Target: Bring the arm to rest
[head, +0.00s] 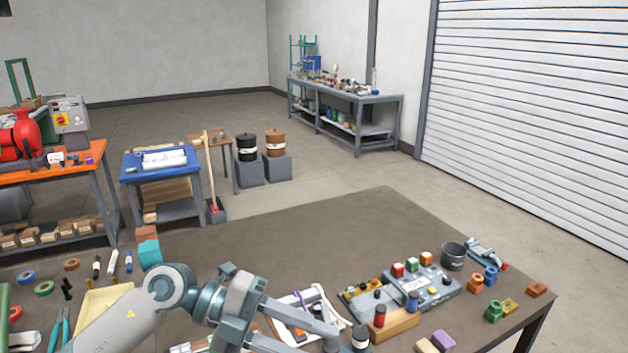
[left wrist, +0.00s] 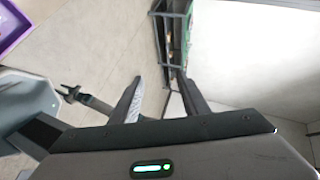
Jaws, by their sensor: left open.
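My left arm comes in from the lower left of the head view and reaches right over the near edge of the workbench (head: 340,230). My left gripper (head: 322,343) has its two fingers apart, pointing to the lower right. In the left wrist view the gripper (left wrist: 160,85) shows both dark fingers with a clear gap and nothing held between them. Only floor, wall and a distant shelf frame show beyond the tips. The arm hides part of a white tray-like thing (head: 300,297) on the bench. My right gripper is in neither view.
A grey block with coloured knobs (head: 433,282), a dark cup (head: 453,256) and several small coloured parts crowd the bench's right side. Tape rings and tools lie at left. The bench's far middle is bare. A blue table (head: 130,178) stands beyond. A purple edge (left wrist: 15,28) shows in the wrist view.

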